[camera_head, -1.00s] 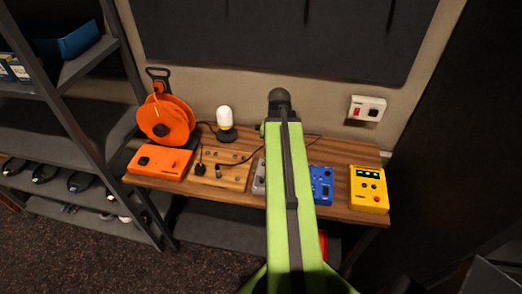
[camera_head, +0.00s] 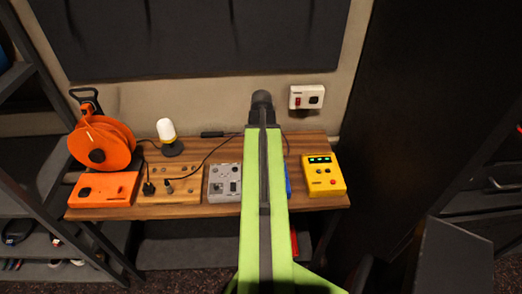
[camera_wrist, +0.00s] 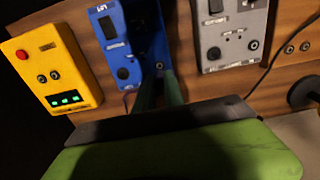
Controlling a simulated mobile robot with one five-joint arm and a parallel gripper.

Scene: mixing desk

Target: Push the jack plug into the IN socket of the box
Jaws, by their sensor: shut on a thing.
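The blue box (camera_wrist: 112,48) is in the upper middle of the wrist view, with white labels, dark knobs and a small round metal fitting. I cannot read IN on it. In the head view only a sliver of the blue box (camera_head: 288,180) shows beside my arm. My gripper (camera_wrist: 160,88) is shut at the box's near edge, by the metal fitting. The jack plug is hidden between the fingers, and I cannot tell whether its tip touches a socket. A thin cable shows beside the fingers.
A grey box (camera_head: 224,183) stands left of my arm and a yellow box (camera_head: 323,175) right of it. Further left are a wooden board (camera_head: 180,193), an orange box (camera_head: 104,189), an orange cable reel (camera_head: 112,140) and a lamp (camera_head: 167,135). A wall socket (camera_head: 307,97) is behind.

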